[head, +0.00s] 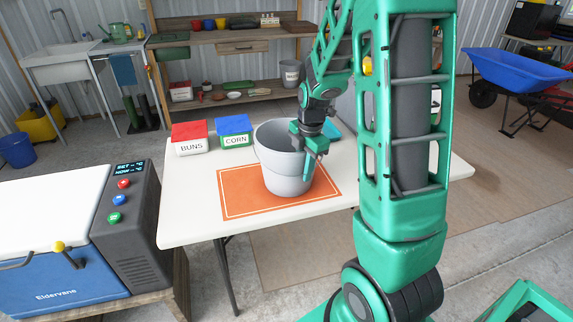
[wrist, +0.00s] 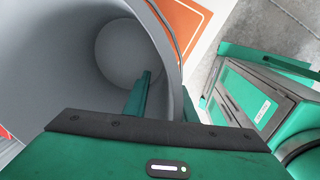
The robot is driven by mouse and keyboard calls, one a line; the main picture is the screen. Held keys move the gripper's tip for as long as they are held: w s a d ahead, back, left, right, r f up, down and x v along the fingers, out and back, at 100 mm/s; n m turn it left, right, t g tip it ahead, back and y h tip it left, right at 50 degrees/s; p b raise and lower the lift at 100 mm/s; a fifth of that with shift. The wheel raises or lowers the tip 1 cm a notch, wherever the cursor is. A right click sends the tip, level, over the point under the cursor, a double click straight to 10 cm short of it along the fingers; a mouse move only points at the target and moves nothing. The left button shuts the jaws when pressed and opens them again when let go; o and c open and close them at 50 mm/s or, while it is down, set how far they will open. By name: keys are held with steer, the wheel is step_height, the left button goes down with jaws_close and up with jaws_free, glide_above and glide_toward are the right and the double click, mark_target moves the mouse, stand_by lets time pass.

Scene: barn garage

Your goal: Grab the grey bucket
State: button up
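The grey bucket (head: 284,172) stands upright on the orange mat (head: 240,200) on the white table. My gripper (head: 312,158) is at the bucket's right rim, pointing down. In the wrist view the bucket (wrist: 60,75) fills the left side, and its inside looks empty. One green finger of my gripper (wrist: 172,100) is inside the bucket and the other is outside, mostly hidden by the wall. The bucket wall fills the narrow space between the fingers, so the gripper looks shut on the rim. I see no clear gap under the bucket.
A red-lidded BUNS box (head: 191,142) and a blue-lidded CORN box (head: 235,137) stand behind the bucket on the left. The white table (head: 185,220) is clear at the front left. A blue cooler (head: 62,270) is at the left. A blue wheelbarrow (head: 515,75) stands at the back right.

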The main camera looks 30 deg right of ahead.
jaws_close()
steer(key=shift+r, duration=0.15)
